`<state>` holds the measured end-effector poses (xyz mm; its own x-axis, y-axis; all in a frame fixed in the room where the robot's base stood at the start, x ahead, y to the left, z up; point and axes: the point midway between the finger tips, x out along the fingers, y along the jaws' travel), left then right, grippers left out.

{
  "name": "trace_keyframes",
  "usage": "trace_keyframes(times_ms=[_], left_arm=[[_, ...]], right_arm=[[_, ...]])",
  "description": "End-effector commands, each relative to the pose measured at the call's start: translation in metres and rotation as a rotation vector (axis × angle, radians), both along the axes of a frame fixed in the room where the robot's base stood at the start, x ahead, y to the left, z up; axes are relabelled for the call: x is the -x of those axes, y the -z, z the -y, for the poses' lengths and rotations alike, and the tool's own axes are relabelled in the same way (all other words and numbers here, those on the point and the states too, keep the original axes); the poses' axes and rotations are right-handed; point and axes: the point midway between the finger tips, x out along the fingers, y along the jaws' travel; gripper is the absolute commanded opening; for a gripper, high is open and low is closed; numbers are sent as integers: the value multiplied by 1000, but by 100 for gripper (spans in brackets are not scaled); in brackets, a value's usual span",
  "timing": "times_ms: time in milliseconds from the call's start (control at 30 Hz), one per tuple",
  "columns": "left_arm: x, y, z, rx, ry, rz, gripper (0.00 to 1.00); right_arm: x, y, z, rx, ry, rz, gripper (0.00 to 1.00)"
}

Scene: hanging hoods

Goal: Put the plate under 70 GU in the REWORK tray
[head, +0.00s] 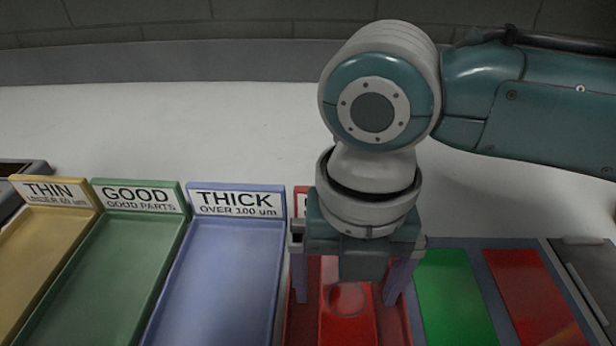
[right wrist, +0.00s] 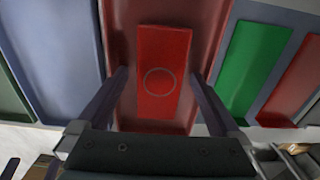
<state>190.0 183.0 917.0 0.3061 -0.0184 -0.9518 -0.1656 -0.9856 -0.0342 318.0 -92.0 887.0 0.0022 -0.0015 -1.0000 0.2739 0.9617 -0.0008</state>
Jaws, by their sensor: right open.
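A red plate (head: 347,325) with a faint circle on it lies in a red tray (head: 400,325), and it also shows in the right wrist view (right wrist: 163,45). The tray's sign (head: 300,202) is mostly hidden behind my right gripper; only a red edge and the start of a letter show. My right gripper (head: 345,302) points down over this tray, fingers open on either side of the plate, not closed on it. In the right wrist view the plate lies between and ahead of the fingers (right wrist: 160,75). No gloss reading is in view. My left gripper is out of view.
To the left stand the blue THICK tray (head: 225,270), the green GOOD tray (head: 120,260) and the yellow THIN tray (head: 40,240), all looking empty. To the right, a green panel (head: 453,295) and another red panel (head: 530,290) lie on a blue-grey surface.

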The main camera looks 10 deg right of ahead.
Motion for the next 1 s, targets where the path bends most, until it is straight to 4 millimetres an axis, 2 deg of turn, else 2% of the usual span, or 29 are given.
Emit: trace_keyframes(times_ms=[133,233,533,767,867,967,1000], left_arm=[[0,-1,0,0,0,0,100],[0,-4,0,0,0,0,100],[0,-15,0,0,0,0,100],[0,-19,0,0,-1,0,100],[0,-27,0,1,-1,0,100],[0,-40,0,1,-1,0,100],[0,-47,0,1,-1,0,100]], right_arm=[[0,-2,0,0,0,0,100],[-1,-12,0,-1,0,2,100],[-1,-72,0,-2,-1,4,100],[1,-98,-2,-7,10,1,100],[10,-102,-13,-51,82,1,100],[25,-107,-34,-147,269,0,100],[32,-111,-43,-196,378,-6,100]])
